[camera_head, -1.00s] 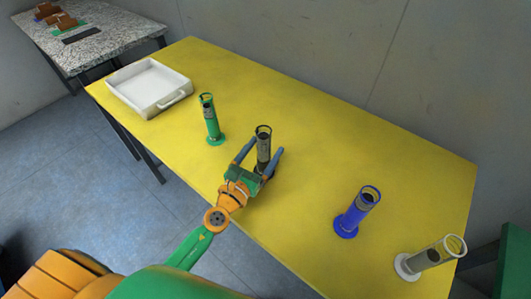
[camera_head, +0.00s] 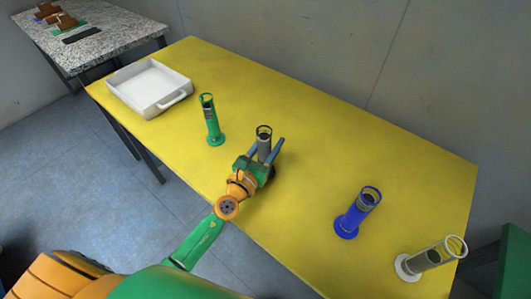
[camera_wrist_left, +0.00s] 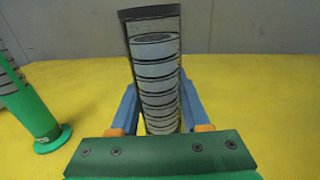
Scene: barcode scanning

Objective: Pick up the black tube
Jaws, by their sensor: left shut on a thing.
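The black tube (camera_head: 264,143) stands upright on the yellow table, near its front middle. My left gripper (camera_head: 266,152) is around it, with one finger on each side, shut on its body. In the left wrist view the tube (camera_wrist_left: 157,75) rises between the two blue fingers (camera_wrist_left: 158,112), its grey ringed contents showing. The tube's base is mostly hidden by the gripper. My right gripper is in neither view.
A green tube (camera_head: 212,122) stands just left of the black one. A blue tube (camera_head: 353,214) and a white tube (camera_head: 428,259) stand to the right. A white tray (camera_head: 120,95) sits at the table's left end. The back of the yellow table (camera_head: 330,125) is clear.

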